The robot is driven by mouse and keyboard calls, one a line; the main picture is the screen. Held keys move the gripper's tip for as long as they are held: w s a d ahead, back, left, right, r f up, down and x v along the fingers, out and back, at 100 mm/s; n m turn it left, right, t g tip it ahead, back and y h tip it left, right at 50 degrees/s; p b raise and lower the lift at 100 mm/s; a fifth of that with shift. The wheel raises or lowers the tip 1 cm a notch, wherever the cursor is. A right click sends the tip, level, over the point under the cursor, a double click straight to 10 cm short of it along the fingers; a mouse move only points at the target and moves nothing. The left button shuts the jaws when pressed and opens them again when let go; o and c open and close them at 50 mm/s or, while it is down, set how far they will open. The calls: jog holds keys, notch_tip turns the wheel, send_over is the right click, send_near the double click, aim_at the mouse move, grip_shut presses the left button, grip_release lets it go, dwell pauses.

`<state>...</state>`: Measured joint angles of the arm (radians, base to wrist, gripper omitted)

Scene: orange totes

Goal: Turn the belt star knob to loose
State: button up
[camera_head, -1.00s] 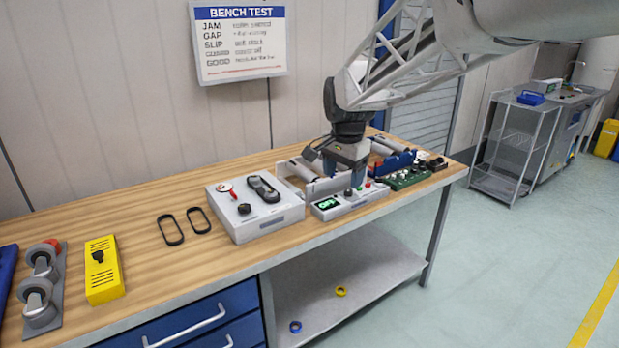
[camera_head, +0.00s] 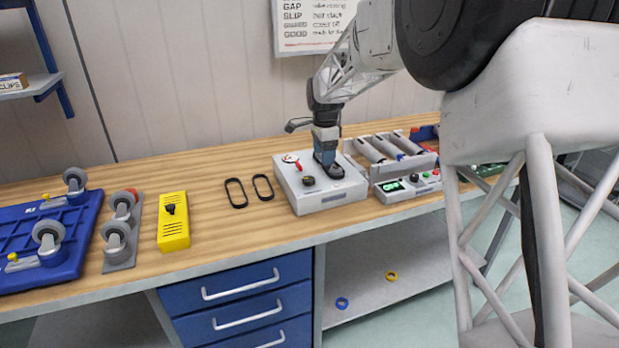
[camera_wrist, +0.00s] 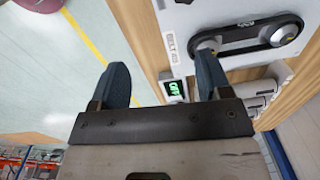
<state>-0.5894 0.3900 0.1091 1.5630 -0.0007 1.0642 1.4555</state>
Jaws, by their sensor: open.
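My gripper (camera_head: 326,162) is over the back of the box, behind and right of the knob.

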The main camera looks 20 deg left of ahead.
send_over(309, 179)
notch_tip(309, 179, down, 3)
jog(key=shift+r+m, duration=0.1)
jog(key=shift+m, duration=0.2)
jog(key=shift+f, duration=0.2)
jog(key=shift+f, duration=3.75)
jog(key=c, duration=0.9)
